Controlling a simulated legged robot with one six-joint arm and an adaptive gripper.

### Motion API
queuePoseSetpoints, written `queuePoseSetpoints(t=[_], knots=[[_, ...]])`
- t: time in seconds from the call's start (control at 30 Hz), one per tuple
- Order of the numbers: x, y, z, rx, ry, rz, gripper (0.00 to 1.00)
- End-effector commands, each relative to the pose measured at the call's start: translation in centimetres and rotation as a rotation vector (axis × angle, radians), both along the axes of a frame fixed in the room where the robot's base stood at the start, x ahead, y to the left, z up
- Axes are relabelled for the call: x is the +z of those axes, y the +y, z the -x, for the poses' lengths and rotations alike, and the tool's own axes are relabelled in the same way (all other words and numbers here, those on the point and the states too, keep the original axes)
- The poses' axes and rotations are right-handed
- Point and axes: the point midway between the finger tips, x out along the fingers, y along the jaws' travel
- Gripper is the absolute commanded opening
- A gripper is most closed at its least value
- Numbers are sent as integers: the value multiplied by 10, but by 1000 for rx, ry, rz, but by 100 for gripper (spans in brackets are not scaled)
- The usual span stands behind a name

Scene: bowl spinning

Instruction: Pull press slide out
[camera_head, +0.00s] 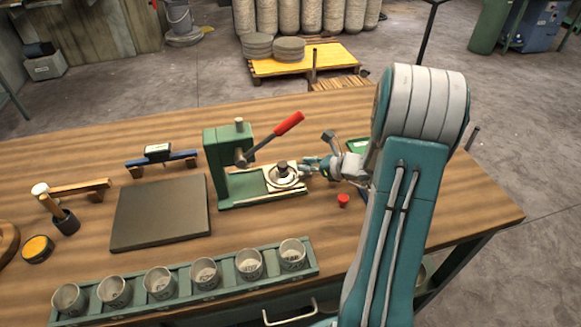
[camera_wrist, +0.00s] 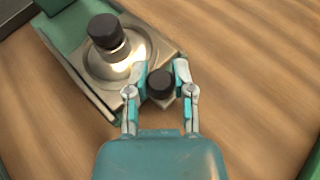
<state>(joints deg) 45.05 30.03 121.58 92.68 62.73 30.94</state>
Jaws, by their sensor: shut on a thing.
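The green press (camera_head: 216,165) stands on the wooden bench with its red-handled lever (camera_head: 275,133) raised to the right. Its pale slide (camera_head: 270,177) lies at the base and carries a round die with a dark knob (camera_head: 283,168). In the wrist view the slide plate (camera_wrist: 150,45) shows with the black knob (camera_wrist: 104,32) on the die. My gripper (camera_head: 309,169) is at the slide's right end. In the wrist view my gripper (camera_wrist: 162,84) has its fingers on both sides of a small black knob (camera_wrist: 160,84) at the slide's end, shut on it. The fingers partly hide the slide's near edge.
A small red knob-like piece (camera_head: 343,200) lies just in front of my gripper. A green rack (camera_head: 185,283) with several cups runs along the front edge. A dark board (camera_head: 160,212) lies left of the press.

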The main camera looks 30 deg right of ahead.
Motion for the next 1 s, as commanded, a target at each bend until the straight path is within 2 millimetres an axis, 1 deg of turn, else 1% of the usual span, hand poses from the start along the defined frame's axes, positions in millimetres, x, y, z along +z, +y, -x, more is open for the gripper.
queuePoseSetpoints(t=[0.07,0.3,0.33,0.37,0.4,0.83,0.93,1.0], knots=[[1,-4,0,-2,-3,1,0],[1,-3,0,-1,-3,1,0],[1,-3,0,-1,-3,1,36],[1,-3,0,-1,-3,1,50],[1,-3,-1,-1,-3,1,67],[2,-4,2,0,-1,0,67],[6,-9,11,-1,-3,1,67],[10,-15,21,-3,-2,2,67]])
